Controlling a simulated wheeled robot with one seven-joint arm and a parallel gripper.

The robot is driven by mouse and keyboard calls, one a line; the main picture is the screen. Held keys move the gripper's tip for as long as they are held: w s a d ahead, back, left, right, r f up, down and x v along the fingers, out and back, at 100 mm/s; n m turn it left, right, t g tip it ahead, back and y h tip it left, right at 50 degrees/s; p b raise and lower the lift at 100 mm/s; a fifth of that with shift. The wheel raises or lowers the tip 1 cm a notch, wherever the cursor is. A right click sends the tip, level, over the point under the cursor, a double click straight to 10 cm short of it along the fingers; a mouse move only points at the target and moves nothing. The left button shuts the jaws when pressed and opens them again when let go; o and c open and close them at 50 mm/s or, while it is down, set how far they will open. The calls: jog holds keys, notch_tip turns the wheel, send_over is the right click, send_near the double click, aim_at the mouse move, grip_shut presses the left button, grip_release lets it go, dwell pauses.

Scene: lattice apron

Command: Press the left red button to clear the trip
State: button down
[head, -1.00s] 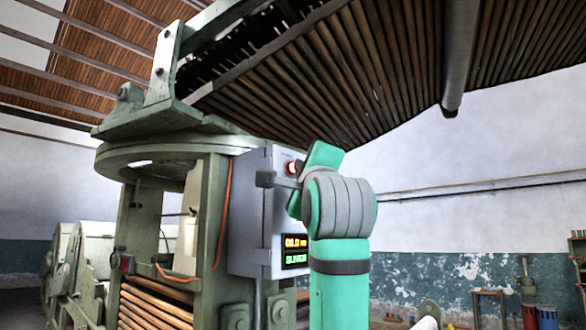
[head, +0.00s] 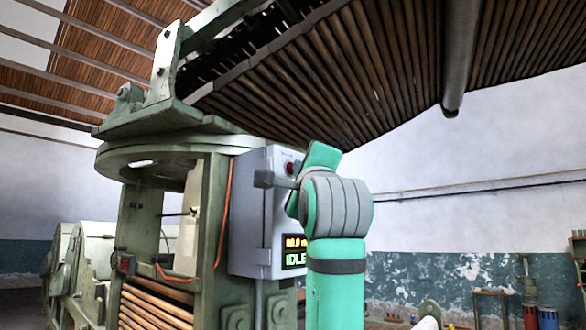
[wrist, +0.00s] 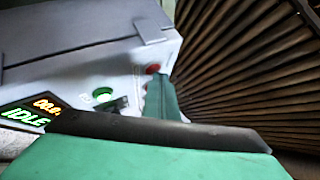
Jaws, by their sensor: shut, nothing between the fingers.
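The grey control box (head: 252,215) is fixed to the green machine frame. A red button (head: 291,168) is high on its front in the head view; it also shows in the wrist view (wrist: 153,69). A small red patch beside the teal finger is too hidden to identify. The display (head: 294,252) reads IDLE in green under an orange number. My gripper (head: 318,157) is shut and empty, close to the red button. Its teal finger (wrist: 163,97) shows in the wrist view. I cannot tell whether it touches the button.
A green button (wrist: 103,94) sits on the panel between the red button and the display. A slatted wooden apron (head: 340,75) hangs close above my gripper. The machine frame (head: 205,220) stands left of the box. Open room lies to the right.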

jog(key=shift+s, duration=0.1)
jog(key=shift+s+d, duration=0.45)
jog(key=shift+d, duration=0.2)
jog(key=s+d, duration=0.1)
jog(key=d, duration=0.1)
jog(key=s+d, duration=0.2)
dwell(0.4)
jog(key=shift+w, duration=0.1)
dwell(0.6)
